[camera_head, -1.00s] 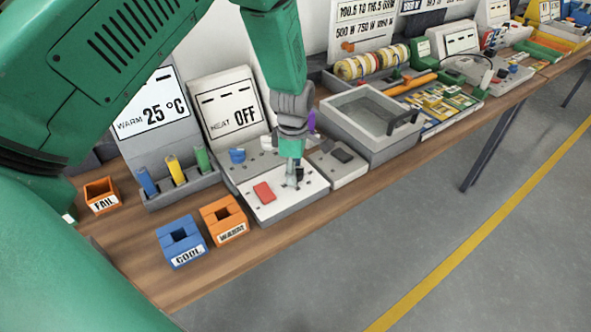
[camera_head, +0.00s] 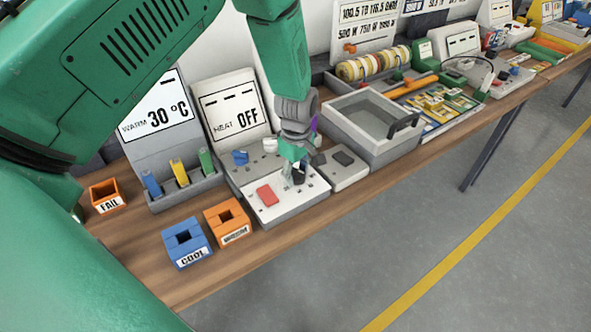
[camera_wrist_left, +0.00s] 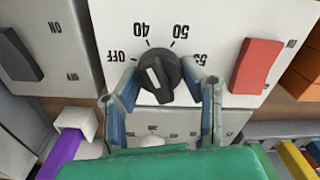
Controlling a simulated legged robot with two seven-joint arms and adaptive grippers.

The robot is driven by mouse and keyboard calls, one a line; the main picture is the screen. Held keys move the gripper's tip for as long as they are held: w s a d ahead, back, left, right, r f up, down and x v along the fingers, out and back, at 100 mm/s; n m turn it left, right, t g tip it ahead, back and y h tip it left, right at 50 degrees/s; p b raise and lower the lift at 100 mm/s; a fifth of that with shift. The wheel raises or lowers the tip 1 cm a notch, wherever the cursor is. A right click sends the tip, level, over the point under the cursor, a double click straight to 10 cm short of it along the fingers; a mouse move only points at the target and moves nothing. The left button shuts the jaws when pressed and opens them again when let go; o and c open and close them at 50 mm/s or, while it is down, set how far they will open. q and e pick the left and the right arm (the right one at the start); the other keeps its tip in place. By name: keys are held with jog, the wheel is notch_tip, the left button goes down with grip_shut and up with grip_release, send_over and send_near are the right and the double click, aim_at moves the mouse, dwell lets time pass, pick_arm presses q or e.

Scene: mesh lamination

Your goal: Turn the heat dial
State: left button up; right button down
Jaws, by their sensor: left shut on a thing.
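The heat dial is a round black knob (camera_wrist_left: 158,76) with a white pointer line, on a white panel (camera_wrist_left: 115,25) marked OFF, 40, 50 and 55. The pointer lies on the OFF and 40 side; I cannot tell its exact setting. My left gripper (camera_wrist_left: 165,88) has its fingers on both sides of the dial and is shut on it. In the head view the left gripper (camera_head: 294,166) reaches down to the panel and partly hides the dial. The heat display (camera_head: 235,117) reads OFF. My right gripper is not in view.
A red switch (camera_head: 267,195) sits beside the dial. A warm display (camera_head: 158,108) reads 30 °C. A grey tray (camera_head: 372,125) stands to the right. The FAIL bin (camera_head: 107,198) is far left.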

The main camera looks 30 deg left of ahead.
pick_arm(q)
jog(key=m, duration=0.3)
jog(key=shift+d+m+p, duration=0.3)
jog(key=shift+m+p, duration=0.1)
jog(key=m, duration=0.3)
jog(key=shift+m+p, duration=0.3)
jog(key=m, duration=0.4)
jog(key=shift+f, duration=0.1)
jog(key=shift+s+m+p, duration=0.1)
jog(key=shift+m+p, duration=0.25)
jog(key=shift+m, duration=0.85)
jog(key=o, duration=1.1)
jog(key=shift+s, duration=0.1)
jog(key=shift+o, duration=0.2)
